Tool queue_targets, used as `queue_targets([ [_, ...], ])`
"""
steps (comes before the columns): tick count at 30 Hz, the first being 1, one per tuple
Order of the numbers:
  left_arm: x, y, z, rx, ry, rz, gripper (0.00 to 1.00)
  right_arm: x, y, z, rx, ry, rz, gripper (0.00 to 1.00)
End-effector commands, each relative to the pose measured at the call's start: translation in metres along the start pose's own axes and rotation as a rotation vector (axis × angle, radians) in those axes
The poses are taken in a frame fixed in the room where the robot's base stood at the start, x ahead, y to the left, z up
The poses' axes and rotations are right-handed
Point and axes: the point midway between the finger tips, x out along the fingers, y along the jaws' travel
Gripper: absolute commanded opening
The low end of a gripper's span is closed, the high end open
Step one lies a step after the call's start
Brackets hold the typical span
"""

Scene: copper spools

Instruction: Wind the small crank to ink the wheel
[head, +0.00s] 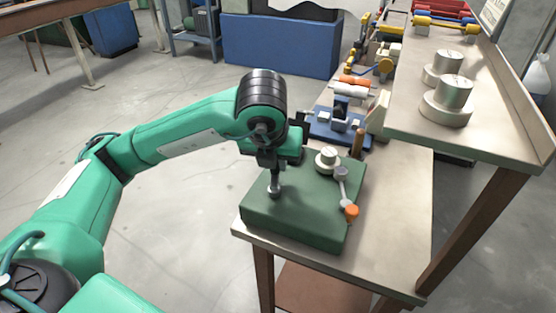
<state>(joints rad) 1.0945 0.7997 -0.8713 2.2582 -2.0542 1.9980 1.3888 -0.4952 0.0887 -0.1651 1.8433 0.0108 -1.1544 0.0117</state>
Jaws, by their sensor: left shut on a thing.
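A dark green block (310,222) lies on the bench and carries a cream round knob (327,157). Beside it is a crank with a grey arm (342,186) and an orange knob (351,212) at the block's right edge. My left gripper (272,172) points down over the block's left part. It is shut on the top of a small upright metal post (275,189), left of the crank and apart from the orange knob. The fingertips are partly hidden by the wrist. My right gripper is out of view.
Behind the block, a blue device (341,128) with white and orange rollers stands on the bench (398,222). The bench's front edge is close to the block.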

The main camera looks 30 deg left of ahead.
Motion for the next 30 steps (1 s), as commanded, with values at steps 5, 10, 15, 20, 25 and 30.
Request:
queue_targets([
  [5,-0.002,0.002,0.001,-0.070,-0.002,0.028,0.00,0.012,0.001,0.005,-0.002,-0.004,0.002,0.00],
  [10,-0.002,0.004,0.000,-0.105,-0.002,0.041,0.00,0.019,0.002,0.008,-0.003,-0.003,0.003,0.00],
  [15,-0.001,0.004,0.000,-0.117,-0.002,0.046,0.00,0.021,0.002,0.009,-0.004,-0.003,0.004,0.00],
  [20,-0.001,0.004,0.000,-0.117,-0.002,0.047,0.00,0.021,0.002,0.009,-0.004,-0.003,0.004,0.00],
  [25,-0.001,0.004,0.000,-0.117,-0.002,0.046,0.24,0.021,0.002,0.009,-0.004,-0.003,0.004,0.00],
  [30,-0.001,0.004,-0.001,-0.116,-0.001,0.047,0.41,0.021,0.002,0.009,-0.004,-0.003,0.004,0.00],
])
